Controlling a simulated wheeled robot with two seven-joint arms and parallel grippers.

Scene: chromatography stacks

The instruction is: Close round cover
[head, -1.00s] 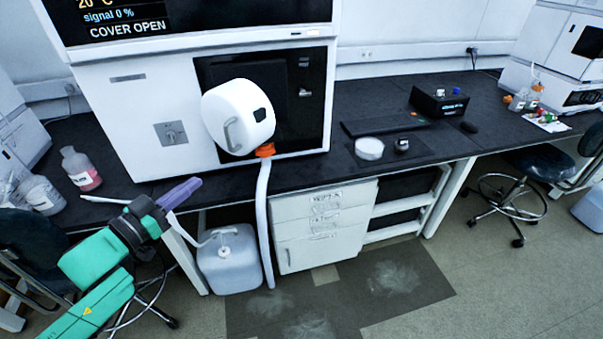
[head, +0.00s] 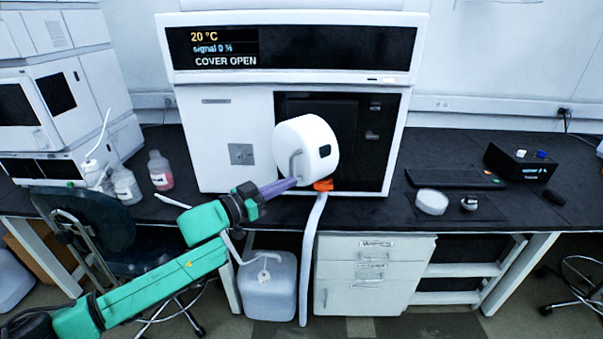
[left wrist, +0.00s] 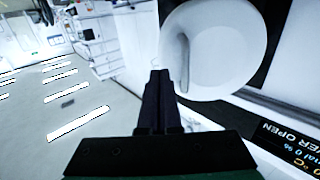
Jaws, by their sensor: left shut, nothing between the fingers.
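The white round cover (head: 312,150) stands swung out from the dark front panel of the instrument (head: 228,125). Its curved handle (head: 296,163) is on its left side. The screen (head: 225,48) reads COVER OPEN. My left gripper (head: 294,183) is shut and empty, with its purple fingers by the lower part of the handle; I cannot tell whether they touch. In the left wrist view the cover (left wrist: 225,50) and handle (left wrist: 182,62) lie just beyond and to the right of the fingertips (left wrist: 160,74). My right gripper is not in view.
An orange fitting (head: 323,185) and a white hose (head: 311,250) hang below the cover. Bottles (head: 160,170) stand on the bench at left. A white dish (head: 431,202) and a black box (head: 520,163) are at right. A chair (head: 90,230) stands at lower left.

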